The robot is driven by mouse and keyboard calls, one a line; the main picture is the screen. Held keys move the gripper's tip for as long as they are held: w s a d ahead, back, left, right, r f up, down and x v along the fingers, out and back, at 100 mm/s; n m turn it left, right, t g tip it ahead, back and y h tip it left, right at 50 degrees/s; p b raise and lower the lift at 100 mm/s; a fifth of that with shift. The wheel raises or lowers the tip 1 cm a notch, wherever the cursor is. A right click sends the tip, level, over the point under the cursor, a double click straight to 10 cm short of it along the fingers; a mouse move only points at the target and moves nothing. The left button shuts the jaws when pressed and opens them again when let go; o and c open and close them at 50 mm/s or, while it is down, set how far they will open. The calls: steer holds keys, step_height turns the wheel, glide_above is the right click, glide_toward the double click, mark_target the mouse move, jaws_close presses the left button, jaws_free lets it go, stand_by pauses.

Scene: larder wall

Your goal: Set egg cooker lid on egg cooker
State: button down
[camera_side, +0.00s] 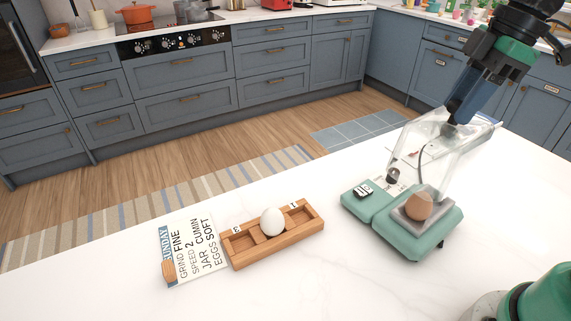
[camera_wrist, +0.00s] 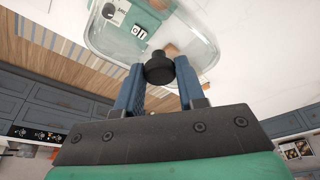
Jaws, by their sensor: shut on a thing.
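The clear egg cooker lid (camera_side: 436,150) hangs tilted over the right part of the green egg cooker (camera_side: 428,244). My gripper (camera_side: 452,117) is shut on the lid's black knob (camera_wrist: 158,68), with the blue fingers on either side of it in the wrist view (camera_wrist: 158,82). A brown egg (camera_side: 418,207) sits in the cooker's grey tray, below the lid. The lid's lower edge comes close to the egg and tray in the side view; I cannot tell whether they touch. Through the lid, the wrist view shows part of the green cooker (camera_wrist: 146,14).
A wooden tray (camera_side: 240,259) with a white egg (camera_side: 272,221) stands left of the cooker. A recipe card (camera_side: 195,250) lies beside it. The white counter between tray and cooker is clear.

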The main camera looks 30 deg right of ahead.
steer(key=shift+s+d+f, duration=0.15)
steer(key=shift+d, duration=0.3)
steer(key=shift+s+d+f, duration=0.1)
steer(key=shift+d, duration=0.3)
steer(key=shift+f, duration=4.8)
steer(key=shift+c, duration=2.2)
jaws_free()
